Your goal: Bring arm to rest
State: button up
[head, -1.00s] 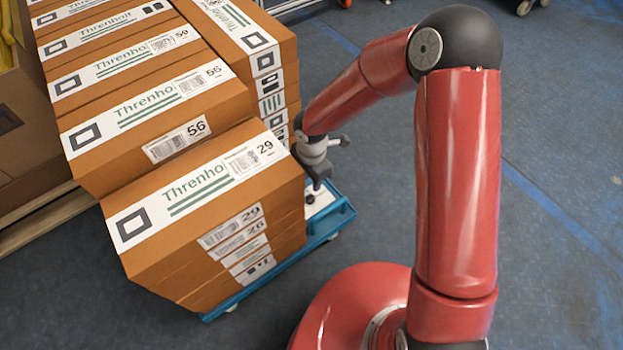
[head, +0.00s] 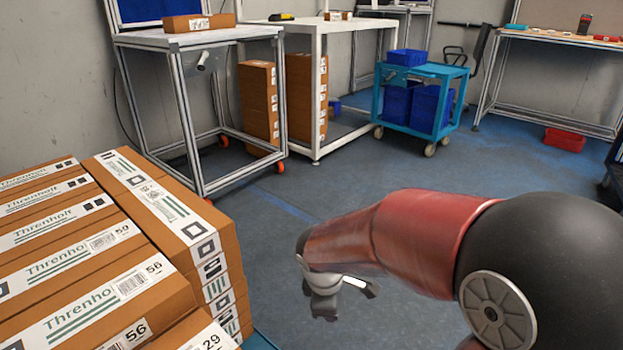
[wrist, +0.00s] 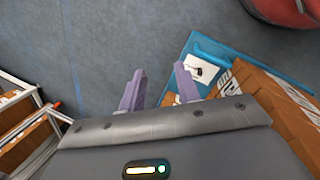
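My arm (head: 430,235) reaches across the lower right of the head view, red with a black joint. My gripper (head: 335,305) hangs at its end over open floor, to the right of the box stack. In the wrist view the two purple fingers of my gripper (wrist: 160,78) stand apart with nothing between them, so it is open and empty.
Stacked brown boxes (head: 90,235) fill the lower left. In the wrist view a blue cart (wrist: 225,52) carries boxes and a white patch with a small dark item. Worktables (head: 200,38) and a blue trolley (head: 420,72) stand behind. Floor between is clear.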

jog(key=s+d+r+m+t+p, duration=0.1)
jog(key=s+d+r+m, duration=0.4)
jog(key=s+r+m, duration=0.2)
jog(key=s+d+r+m+t+y+p, duration=0.1)
jog(key=s+d+r+m+t, duration=0.1)
jog(key=s+d+r+m, duration=0.4)
notch_tip(320, 180, up, 3)
jog(key=s+m, duration=0.2)
jog(key=m, duration=0.1)
jog(key=shift+s+d+r, duration=0.2)
jog(key=shift+s+d, duration=0.05)
jog(key=shift+s, duration=0.05)
